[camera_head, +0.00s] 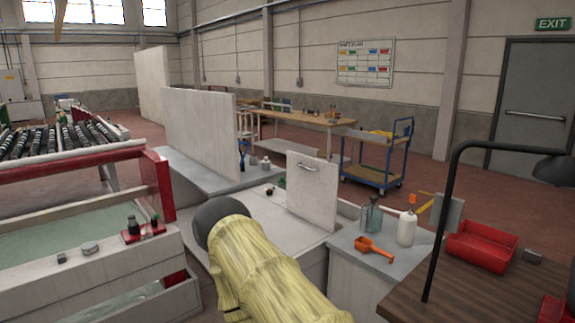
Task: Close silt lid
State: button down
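The silt lid appears to be the pale upright panel (313,202) with a metal bar handle (308,167) near its top. It stands raised at the right side of a light grey tank-like bench (262,236), close to its right end. My arm, in a yellow sleeve with a dark rounded end, reaches in from the bottom centre and covers the front part of that bench. The dark end shows left of the panel and apart from it in the picture. No gripper fingers show, so I cannot see my gripper.
A grey counter right of the panel holds a glass bottle (370,216), a white bottle (406,228) and an orange scoop (372,249). A black lamp (440,225) and red tray (480,252) stand at the right. A red-framed machine (75,165) stands left.

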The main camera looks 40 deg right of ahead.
aim_at(313, 183)
jog(key=u, duration=0.15)
jog(key=i, duration=0.6)
jog(key=z, duration=0.6)
jog(key=i, duration=0.6)
jog(key=z, duration=0.65)
